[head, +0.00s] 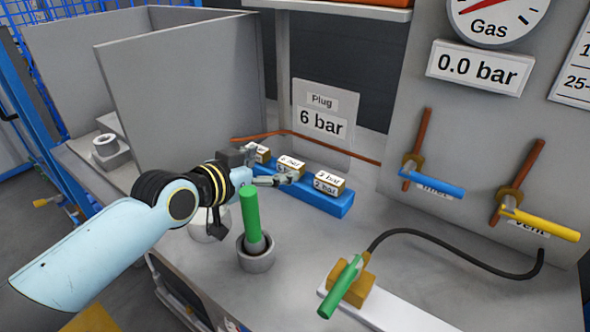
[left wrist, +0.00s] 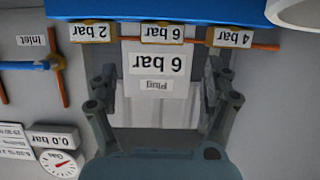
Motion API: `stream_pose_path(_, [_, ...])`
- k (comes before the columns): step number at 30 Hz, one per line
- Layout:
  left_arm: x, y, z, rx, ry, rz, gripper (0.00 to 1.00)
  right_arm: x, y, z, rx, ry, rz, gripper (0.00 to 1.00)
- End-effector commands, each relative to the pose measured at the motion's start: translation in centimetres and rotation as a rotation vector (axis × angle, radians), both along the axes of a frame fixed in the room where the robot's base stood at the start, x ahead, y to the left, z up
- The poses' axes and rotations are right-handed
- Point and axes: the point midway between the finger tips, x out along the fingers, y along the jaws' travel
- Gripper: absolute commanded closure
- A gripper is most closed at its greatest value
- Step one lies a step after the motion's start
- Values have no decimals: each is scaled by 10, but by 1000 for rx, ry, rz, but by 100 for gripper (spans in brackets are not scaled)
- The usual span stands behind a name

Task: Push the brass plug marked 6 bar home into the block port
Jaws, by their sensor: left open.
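The brass plug marked 6 bar (head: 291,164) sits in a blue rack (head: 318,192) between the plugs marked 2 bar (head: 328,182) and 4 bar. It shows upside down in the left wrist view (left wrist: 163,33), at the top middle. My left gripper (head: 276,180) is close in front of the 6 bar plug. In the left wrist view its two fingers (left wrist: 160,78) stand wide apart with nothing between them, apart from the plug. A brass block (head: 352,286) with a green handle stands on a white plate at the front right. I cannot make out its port. My right gripper is not in view.
A grey cup (head: 256,255) holding a green-handled tool (head: 251,215) stands just below my left wrist. A black hose (head: 450,243) arcs across the bench at the right. A panel carries blue (head: 433,178) and yellow (head: 540,223) valve handles and a 0.0 bar display (head: 478,68).

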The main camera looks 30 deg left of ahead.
Motion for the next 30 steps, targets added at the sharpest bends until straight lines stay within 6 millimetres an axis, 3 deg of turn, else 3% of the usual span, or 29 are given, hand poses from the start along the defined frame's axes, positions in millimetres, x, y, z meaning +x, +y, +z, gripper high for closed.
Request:
stream_pose_path(5, [14, -2, -6, -1, 0, -1, 17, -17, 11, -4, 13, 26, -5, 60])
stream_pose_path(15, [55, -4, -29, -2, 0, 0, 17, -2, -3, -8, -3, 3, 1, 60])
stream_pose_path(23, [58, -4, -29, 0, 1, -1, 17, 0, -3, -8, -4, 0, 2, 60])
stream_pose_path(30, [58, -4, -29, 0, 1, -1, 47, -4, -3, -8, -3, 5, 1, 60])
